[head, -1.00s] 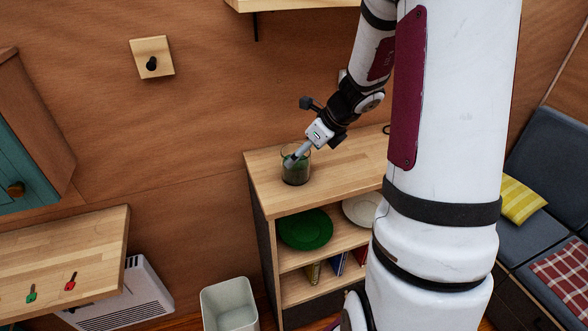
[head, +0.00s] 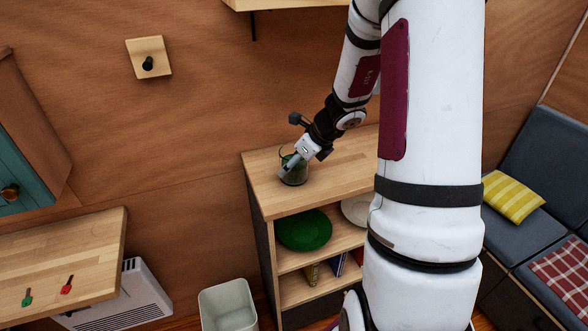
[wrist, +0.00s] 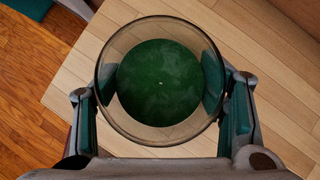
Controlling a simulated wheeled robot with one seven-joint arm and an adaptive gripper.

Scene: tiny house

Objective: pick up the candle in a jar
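The candle in a jar (head: 294,176) is a clear glass jar with dark green wax. It stands upright on the wooden top of a low shelf unit (head: 340,160), near its left end. In the wrist view I look down into the jar (wrist: 160,82), with its round rim between my two fingers. My gripper (head: 288,165) is at the jar from above, tilted. In the wrist view my gripper (wrist: 162,115) is open, with one finger on each side of the glass. I cannot tell whether the fingers touch the glass.
A bin (head: 228,305) stands on the floor at the left. A wooden counter (head: 60,255) with two keys is farther left. A wooden shelf (head: 290,4) hangs above.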

